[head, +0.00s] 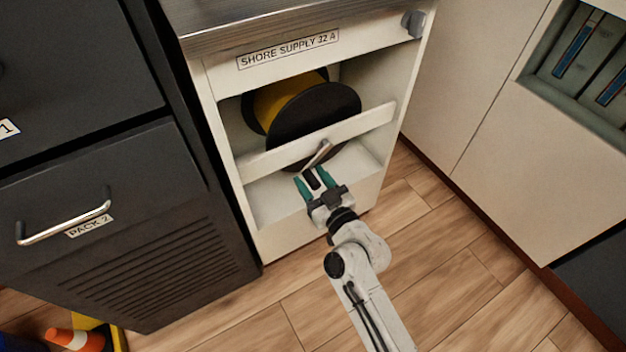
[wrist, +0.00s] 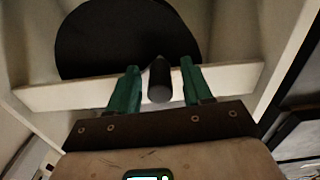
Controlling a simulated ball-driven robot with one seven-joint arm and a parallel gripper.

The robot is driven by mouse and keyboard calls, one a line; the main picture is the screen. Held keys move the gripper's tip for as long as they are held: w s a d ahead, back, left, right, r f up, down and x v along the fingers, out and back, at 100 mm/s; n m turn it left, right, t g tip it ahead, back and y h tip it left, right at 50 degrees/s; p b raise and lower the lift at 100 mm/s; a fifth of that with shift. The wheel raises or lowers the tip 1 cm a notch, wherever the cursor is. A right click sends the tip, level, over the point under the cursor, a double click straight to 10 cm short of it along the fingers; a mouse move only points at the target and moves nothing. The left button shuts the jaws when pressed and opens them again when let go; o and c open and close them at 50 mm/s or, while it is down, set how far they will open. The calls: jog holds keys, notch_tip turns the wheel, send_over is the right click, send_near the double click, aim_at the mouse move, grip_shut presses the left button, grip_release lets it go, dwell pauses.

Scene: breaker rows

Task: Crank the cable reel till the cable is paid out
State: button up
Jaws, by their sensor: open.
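The cable reel (head: 315,108) sits in an open white cabinet, with a black flange and yellow cable (head: 283,97) wound behind it. In the wrist view the black flange (wrist: 125,40) fills the upper middle. A metal crank arm (head: 318,154) stands in front of the white crossbar (head: 370,122). Its dark handle (head: 312,179) points toward me and also shows in the wrist view (wrist: 159,82). My gripper (head: 311,182) is open, with one green finger on each side of the handle. I cannot tell whether either finger touches it.
The cabinet carries a label reading SHORE SUPPLY 32 A (head: 288,50) and a grey knob (head: 413,23). A dark cabinet with a metal drawer handle (head: 65,220) stands to the left. An orange cone (head: 75,340) lies at the lower left. The wooden floor (head: 450,260) is clear at right.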

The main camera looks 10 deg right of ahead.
jog(key=shift+c, duration=0.3)
grip_shut()
